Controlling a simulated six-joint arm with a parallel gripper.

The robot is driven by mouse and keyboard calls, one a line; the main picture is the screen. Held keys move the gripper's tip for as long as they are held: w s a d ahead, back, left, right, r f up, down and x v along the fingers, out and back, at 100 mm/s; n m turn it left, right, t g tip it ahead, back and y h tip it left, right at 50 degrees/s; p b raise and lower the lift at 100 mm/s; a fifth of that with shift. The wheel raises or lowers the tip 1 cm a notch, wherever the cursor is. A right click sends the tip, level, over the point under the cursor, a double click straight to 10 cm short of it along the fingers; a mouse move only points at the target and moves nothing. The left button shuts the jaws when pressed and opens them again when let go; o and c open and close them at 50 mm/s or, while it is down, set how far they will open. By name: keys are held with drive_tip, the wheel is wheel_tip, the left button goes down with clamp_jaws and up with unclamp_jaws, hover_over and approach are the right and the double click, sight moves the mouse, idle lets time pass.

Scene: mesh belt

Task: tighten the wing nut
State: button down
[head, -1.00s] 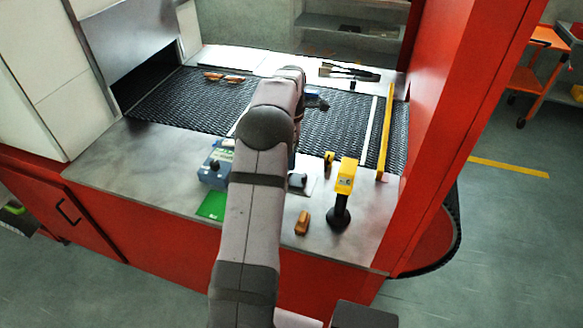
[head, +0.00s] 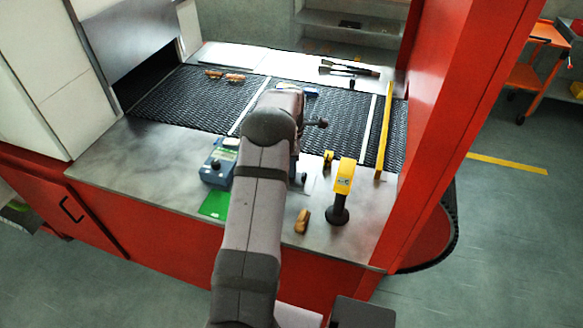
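No wing nut can be made out for certain. A small yellow and dark fitting (head: 328,158) stands at the near edge of the mesh belt, too small to tell its parts. A tall yellow bar (head: 383,132) crosses the belt's right part. My arm reaches over the counter to the belt and hides much of the middle. A dark part at its far end, seemingly my gripper (head: 317,123), shows over the belt, left of the yellow bar and beyond the fitting. Its fingers are too small and too hidden to tell whether they are open.
A yellow-headed tool on a black stand (head: 341,190) and a brown block (head: 302,221) stand on the near counter. A blue-grey box (head: 217,165) and green card (head: 215,204) lie left of my arm. Brown pieces (head: 224,76) lie on the mesh belt (head: 185,98); dark tools (head: 350,69) lie beyond.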

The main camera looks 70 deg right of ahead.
drive_tip(key=shift+w+a+f+m, duration=0.1)
drive_tip(key=shift+w+a+m, duration=0.1)
drive_tip(key=shift+m, duration=0.1)
drive_tip(key=m, duration=0.1)
drive_tip(key=m+b, duration=0.1)
drive_tip(key=m, duration=0.2)
drive_tip(key=shift+a+m, duration=0.3)
drive_tip(key=m, duration=0.3)
drive_tip(key=m+b, duration=0.1)
drive_tip(key=m, duration=0.1)
drive_tip(key=shift+w+a, duration=0.25)
drive_tip(key=shift+a, duration=0.05)
drive_tip(key=m, duration=0.4)
drive_tip(key=shift+w+a+m, duration=0.15)
drive_tip(key=shift+w+m, duration=0.1)
drive_tip(key=shift+m, duration=0.15)
drive_tip(key=shift+w+r+m, duration=0.15)
drive_tip(key=shift+r+m, duration=0.05)
drive_tip(key=shift+m, duration=1.3)
drive_tip(key=c, duration=1.9)
unclamp_jaws()
drive_tip(key=shift+f, duration=0.1)
drive_tip(key=shift+r+b, duration=1.4)
drive_tip(key=shift+r, duration=2.3)
